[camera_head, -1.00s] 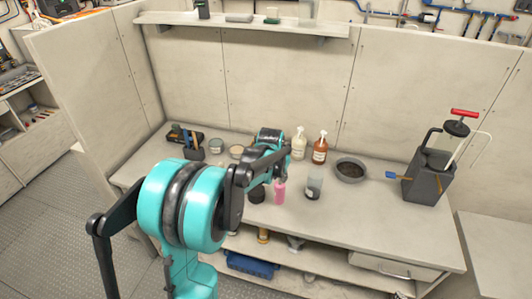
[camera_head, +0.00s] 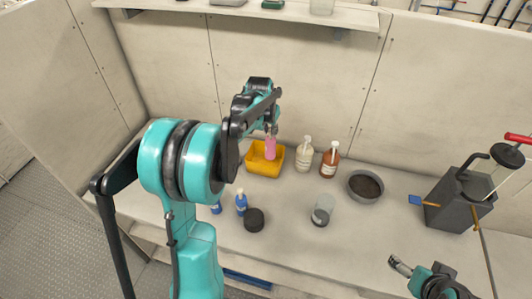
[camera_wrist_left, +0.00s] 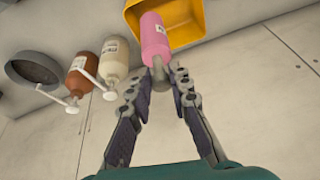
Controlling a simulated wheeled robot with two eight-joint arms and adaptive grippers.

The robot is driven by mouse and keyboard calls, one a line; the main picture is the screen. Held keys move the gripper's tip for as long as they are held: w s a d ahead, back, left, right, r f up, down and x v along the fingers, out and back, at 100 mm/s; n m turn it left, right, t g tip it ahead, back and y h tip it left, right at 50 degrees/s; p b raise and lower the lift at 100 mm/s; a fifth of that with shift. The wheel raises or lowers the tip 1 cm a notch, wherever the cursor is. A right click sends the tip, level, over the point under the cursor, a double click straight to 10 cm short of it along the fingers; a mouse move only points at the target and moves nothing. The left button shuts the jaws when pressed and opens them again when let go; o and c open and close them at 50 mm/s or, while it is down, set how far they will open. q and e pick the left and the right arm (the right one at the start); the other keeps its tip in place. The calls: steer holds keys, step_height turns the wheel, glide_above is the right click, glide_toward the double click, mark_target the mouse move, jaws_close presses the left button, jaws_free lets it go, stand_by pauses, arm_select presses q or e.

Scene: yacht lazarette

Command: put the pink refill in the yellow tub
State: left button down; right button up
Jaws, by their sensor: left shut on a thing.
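The pink refill (camera_head: 270,149) is a small bottle with a white label. My left gripper (camera_head: 270,131) is shut on its top end and holds it upright over the yellow tub (camera_head: 251,165). In the left wrist view the pink refill (camera_wrist_left: 154,35) hangs from the fingertips (camera_wrist_left: 160,77), with its lower end overlapping the opening of the yellow tub (camera_wrist_left: 188,22). I cannot tell whether it touches the tub's floor. My right gripper (camera_head: 399,266) is low at the right, over the counter's front part; its jaw opening is unclear.
A cream pump bottle (camera_head: 304,156) and a brown pump bottle (camera_head: 330,160) stand right of the tub. A grey bowl (camera_head: 365,186), a clear jar (camera_head: 322,211), a black round container (camera_head: 254,220) and a blue bottle (camera_head: 241,202) also stand on the counter.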

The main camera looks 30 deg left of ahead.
mark_target(270, 141)
arm_select(q)
step_height(270, 141, down, 6)
steer(key=shift+r+b, duration=0.25)
steer(key=shift+b, duration=0.3)
step_height(270, 141, down, 4)
steer(key=shift+r+b, duration=0.1)
steer(key=shift+b, duration=0.3)
steer(key=shift+s+f, duration=0.1)
steer(key=shift+f, duration=0.1)
steer(key=c, duration=1.4)
jaws_free()
